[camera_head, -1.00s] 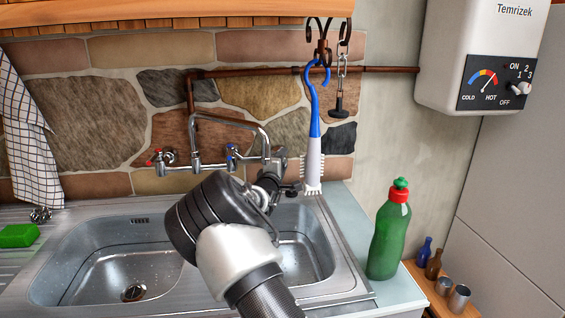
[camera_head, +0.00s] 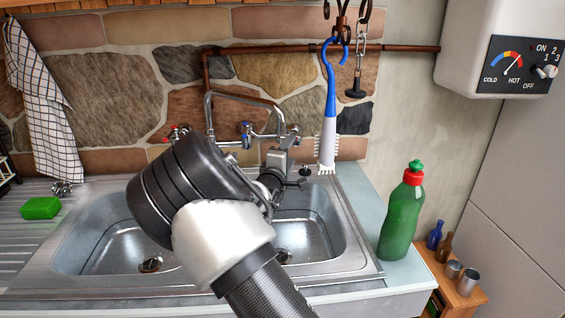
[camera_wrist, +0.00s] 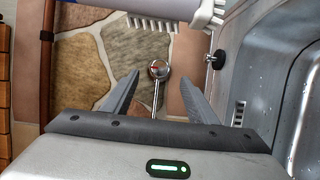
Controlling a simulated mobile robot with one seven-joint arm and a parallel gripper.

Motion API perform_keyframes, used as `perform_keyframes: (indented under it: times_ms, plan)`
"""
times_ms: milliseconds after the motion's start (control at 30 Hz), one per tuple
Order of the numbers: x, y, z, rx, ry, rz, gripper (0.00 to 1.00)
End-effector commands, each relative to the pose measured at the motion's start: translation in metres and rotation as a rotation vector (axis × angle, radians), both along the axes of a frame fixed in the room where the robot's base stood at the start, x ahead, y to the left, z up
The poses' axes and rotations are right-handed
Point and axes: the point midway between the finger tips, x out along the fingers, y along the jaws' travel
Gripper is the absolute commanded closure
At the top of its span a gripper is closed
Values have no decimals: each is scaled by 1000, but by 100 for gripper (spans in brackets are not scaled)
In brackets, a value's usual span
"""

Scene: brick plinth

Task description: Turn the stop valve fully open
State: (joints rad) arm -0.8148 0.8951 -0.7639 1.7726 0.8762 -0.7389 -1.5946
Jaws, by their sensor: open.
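I cannot say for sure which fitting is the stop valve. In the wrist view a round chrome fitting with a small red mark (camera_wrist: 159,70) sits on the stone wall, at the end of a chrome pipe. It appears between my fingers and beyond their tips. I cannot tell how far its handle is turned. My gripper (camera_wrist: 158,80) is open and empty. In the head view my gripper (camera_head: 284,166) is above the sink's back edge, near the tap's right end, and partly hides it.
A blue and white brush (camera_head: 329,125) hangs close to my gripper's right. A black-topped knob (camera_wrist: 215,60) is beside the sink (camera_head: 85,245). A plug (camera_head: 355,90) hangs on a chain. A green bottle (camera_head: 402,215) stands right of the sink. A copper pipe (camera_head: 400,47) runs along the wall.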

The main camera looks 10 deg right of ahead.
Motion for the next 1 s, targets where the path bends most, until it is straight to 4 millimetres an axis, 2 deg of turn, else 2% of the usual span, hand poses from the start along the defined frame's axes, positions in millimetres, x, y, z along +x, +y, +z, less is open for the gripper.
perform_keyframes:
  times_ms: [33, 200, 400, 867, 1000]
  plan:
    - [-12, 7, 2, 1, 2, 3, 47]
    - [-45, 19, 2, 0, 2, 1, 47]
    - [-67, 28, 1, 1, 0, 0, 47]
    - [-73, 28, 0, 15, 5, -2, 47]
    - [-76, 14, -8, 186, 65, -5, 47]
